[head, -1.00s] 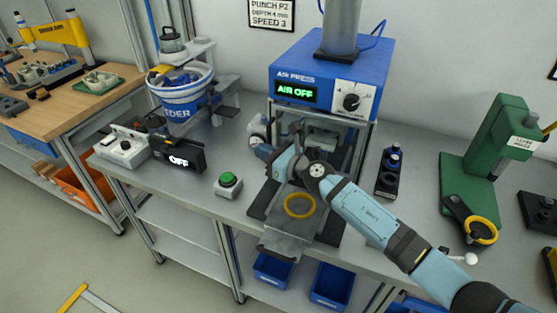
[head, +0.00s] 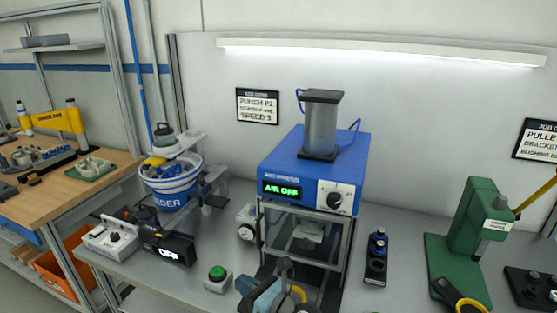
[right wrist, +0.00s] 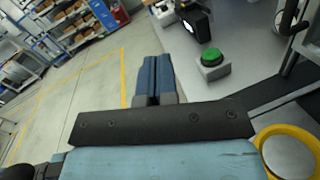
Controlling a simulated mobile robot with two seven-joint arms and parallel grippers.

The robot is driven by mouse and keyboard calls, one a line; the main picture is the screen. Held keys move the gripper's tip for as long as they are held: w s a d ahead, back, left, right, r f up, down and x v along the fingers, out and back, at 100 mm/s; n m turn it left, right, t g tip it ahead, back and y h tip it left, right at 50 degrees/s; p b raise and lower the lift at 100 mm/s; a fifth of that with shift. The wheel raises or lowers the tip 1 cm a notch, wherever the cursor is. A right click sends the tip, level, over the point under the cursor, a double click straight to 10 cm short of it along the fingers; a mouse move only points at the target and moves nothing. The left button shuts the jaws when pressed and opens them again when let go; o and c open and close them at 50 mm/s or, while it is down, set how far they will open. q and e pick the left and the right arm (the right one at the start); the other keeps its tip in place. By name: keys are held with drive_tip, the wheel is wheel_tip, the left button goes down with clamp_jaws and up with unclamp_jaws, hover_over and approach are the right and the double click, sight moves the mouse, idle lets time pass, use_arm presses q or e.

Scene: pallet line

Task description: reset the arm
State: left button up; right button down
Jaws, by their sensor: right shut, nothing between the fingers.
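My right gripper (right wrist: 155,65) is shut and empty; its two blue fingers lie together in the right wrist view. In the head view my right arm shows only at the bottom edge, in front of the air press (head: 313,170), and most of it is out of the picture. The gripper is left of a yellow ring (right wrist: 272,138) at the press's front and apart from the green button (right wrist: 211,54). My left gripper is in neither view.
The air press display reads AIR OFF. A blue-striped feeder bucket (head: 170,185), a black box reading OFF (head: 166,246) and the green button stand to its left. A small dark stand (head: 376,258) and a green hand press (head: 473,230) stand right.

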drive_tip(key=s+d+f+n+h+p, duration=0.1)
drive_tip(key=s+d+f+n+h, duration=0.3)
drive_tip(key=s+d+n, duration=0.4)
drive_tip(key=s+d+f+n+h, duration=0.4)
drive_tip(key=s+d+f+n, duration=0.3)
drive_tip(key=s+d+n, duration=0.2)
drive_tip(key=s+d+f+n+t+h+p, duration=0.1)
drive_tip(key=s+d+f+n+h, duration=0.3)
drive_tip(key=s+d+n, duration=0.4)
drive_tip(key=d+f+n, duration=0.1)
drive_tip(key=d+n, duration=0.3)
drive_tip(key=n, duration=0.1)
drive_tip(key=shift+s+f+p, duration=0.15)
drive_tip(key=shift+s+p, duration=0.15)
drive_tip(key=shift+p, duration=0.05)
